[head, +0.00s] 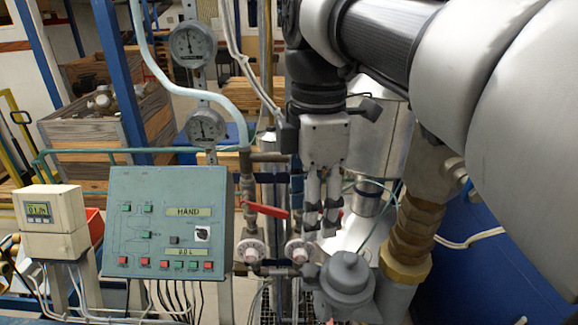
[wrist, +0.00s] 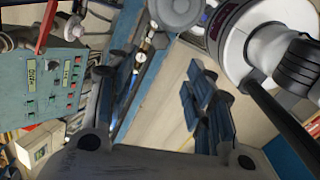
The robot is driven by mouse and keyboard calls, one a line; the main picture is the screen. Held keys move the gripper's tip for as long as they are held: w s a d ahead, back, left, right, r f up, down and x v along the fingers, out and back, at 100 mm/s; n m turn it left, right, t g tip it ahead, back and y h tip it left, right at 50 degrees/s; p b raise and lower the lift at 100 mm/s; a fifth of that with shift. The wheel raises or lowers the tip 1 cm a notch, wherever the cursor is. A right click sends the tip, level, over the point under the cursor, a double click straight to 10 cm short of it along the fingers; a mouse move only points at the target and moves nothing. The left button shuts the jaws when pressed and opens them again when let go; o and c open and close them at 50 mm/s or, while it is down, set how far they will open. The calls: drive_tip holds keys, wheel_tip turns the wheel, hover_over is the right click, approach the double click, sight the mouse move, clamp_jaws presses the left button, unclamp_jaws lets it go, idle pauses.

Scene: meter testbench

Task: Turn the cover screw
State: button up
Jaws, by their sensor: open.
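My gripper (head: 320,232) points down in the middle of the head view. Its two dark fingers are spread apart with nothing between them, as the wrist view (wrist: 165,68) also shows. A grey round housing with a raised cap (head: 348,277) sits just below and slightly right of the fingertips in the head view. A grey round body (wrist: 175,8) is at the top edge of the wrist view, beyond the fingers. I cannot clearly make out a cover screw in either view.
A green control panel (head: 168,222) stands at left, beside a beige display box (head: 52,222). A red-handled valve (head: 265,210) and pipes are close left of my gripper. A brass fitting (head: 409,235) stands at right. Two gauges (head: 192,45) hang behind.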

sight(310, 269)
wheel_tip(310, 269, down, 12)
drive_tip(key=shift+d+f+b, duration=0.1)
drive_tip(key=shift+f+b, duration=0.15)
drive_tip(key=shift+b, duration=0.2)
drive_tip(key=shift+c, duration=0.5)
drive_tip(key=c, duration=1)
